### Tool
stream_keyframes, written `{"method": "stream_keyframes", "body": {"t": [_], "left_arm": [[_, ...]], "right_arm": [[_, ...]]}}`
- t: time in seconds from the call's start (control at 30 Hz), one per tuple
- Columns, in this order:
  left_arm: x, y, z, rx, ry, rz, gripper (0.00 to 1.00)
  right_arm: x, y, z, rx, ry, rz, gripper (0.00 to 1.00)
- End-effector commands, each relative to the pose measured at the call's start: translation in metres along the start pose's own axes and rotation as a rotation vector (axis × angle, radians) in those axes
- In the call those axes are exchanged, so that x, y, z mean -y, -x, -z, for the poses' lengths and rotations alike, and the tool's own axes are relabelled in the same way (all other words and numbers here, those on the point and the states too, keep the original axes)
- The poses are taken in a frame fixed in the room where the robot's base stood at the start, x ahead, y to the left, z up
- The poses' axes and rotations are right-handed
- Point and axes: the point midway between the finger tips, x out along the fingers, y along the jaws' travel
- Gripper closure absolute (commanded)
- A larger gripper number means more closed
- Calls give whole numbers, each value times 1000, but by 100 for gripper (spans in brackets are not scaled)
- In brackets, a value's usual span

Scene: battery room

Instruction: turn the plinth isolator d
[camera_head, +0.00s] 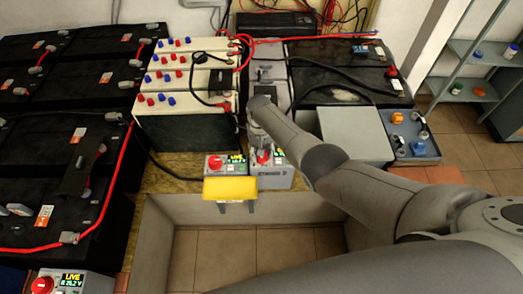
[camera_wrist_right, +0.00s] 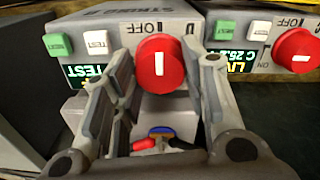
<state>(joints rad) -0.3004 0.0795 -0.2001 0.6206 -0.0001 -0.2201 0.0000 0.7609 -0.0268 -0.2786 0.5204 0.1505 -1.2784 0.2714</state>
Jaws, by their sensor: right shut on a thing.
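The plinth isolator d is a grey box (camera_head: 272,181) marked STRING D on the plinth, in the middle of the head view. Its red round knob (camera_wrist_right: 160,63) has a white bar that looks upright in the right wrist view. The display (camera_wrist_right: 88,75) beside it reads TEST. My right gripper (camera_wrist_right: 168,66) is shut on the knob, with one finger on each side. My left gripper is not in view.
A similar isolator (camera_head: 225,165), showing LIVE, stands close by on the left; another (camera_head: 70,284) is at bottom left. Cream batteries (camera_head: 185,130) and black batteries (camera_head: 340,75) with cables crowd the back. Tiled floor (camera_head: 255,255) lies in front.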

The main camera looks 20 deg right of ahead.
Motion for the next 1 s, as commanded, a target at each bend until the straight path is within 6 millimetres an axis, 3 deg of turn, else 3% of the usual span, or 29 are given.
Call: {"method": "stream_keyframes", "body": {"t": [0.37,0.4,0.43,0.8,1.0], "left_arm": [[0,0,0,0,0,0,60],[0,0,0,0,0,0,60],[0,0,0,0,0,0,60],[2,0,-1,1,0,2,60],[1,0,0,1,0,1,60]], "right_arm": [[0,0,1,-1,-7,1,83],[0,1,1,-1,-7,1,54],[0,0,0,-1,-7,1,51],[0,1,0,-1,-5,1,50],[0,12,1,-2,-4,2,50]]}}
